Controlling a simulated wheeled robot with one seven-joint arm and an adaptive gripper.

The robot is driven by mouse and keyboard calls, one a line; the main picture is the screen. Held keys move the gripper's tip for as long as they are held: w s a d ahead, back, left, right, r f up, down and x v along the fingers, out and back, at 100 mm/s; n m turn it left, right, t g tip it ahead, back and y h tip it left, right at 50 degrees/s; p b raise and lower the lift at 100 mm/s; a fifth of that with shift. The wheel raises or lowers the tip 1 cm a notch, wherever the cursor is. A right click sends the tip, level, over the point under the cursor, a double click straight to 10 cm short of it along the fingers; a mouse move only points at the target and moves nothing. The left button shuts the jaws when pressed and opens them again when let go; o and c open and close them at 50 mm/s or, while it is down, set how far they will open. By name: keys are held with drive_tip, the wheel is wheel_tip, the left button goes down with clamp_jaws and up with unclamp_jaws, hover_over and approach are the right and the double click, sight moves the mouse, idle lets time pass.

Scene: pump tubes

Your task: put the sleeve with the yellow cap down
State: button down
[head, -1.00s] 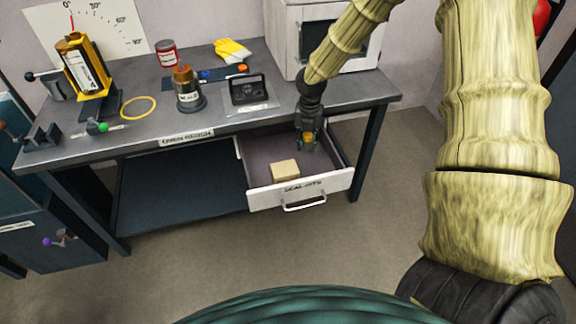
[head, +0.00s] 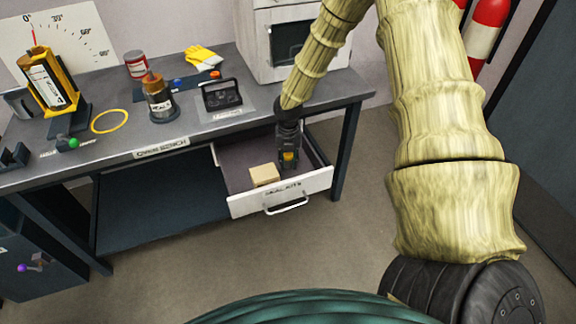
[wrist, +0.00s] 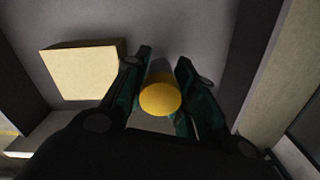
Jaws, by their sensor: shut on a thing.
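The sleeve with the yellow cap shows in the wrist view (wrist: 160,98), cap toward the camera, between the two fingers of my gripper (wrist: 160,90). Its body below the cap is mostly hidden. In the head view my gripper (head: 288,160) reaches down into the open drawer (head: 306,185), toward its right side, and a bit of the yellow cap (head: 288,156) shows between the fingers. My gripper is shut on the sleeve. I cannot tell whether the sleeve's lower end touches the drawer floor.
A tan block (head: 263,174) lies in the drawer, left of my gripper; it also shows in the wrist view (wrist: 82,70). Drawer walls stand close on the right. The bench top (head: 215,128) above holds a black-handled case (head: 221,96) and a dark canister (head: 160,104).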

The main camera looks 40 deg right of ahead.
sight(288, 172)
drive_tip(key=shift+f, duration=1.5)
drive_tip(key=c, duration=1.4)
unclamp_jaws()
drive_tip(key=shift+f, duration=0.15)
drive_tip(key=shift+c, duration=0.2)
wheel_tip(288, 172, up, 12)
drive_tip(key=shift+r, duration=0.15)
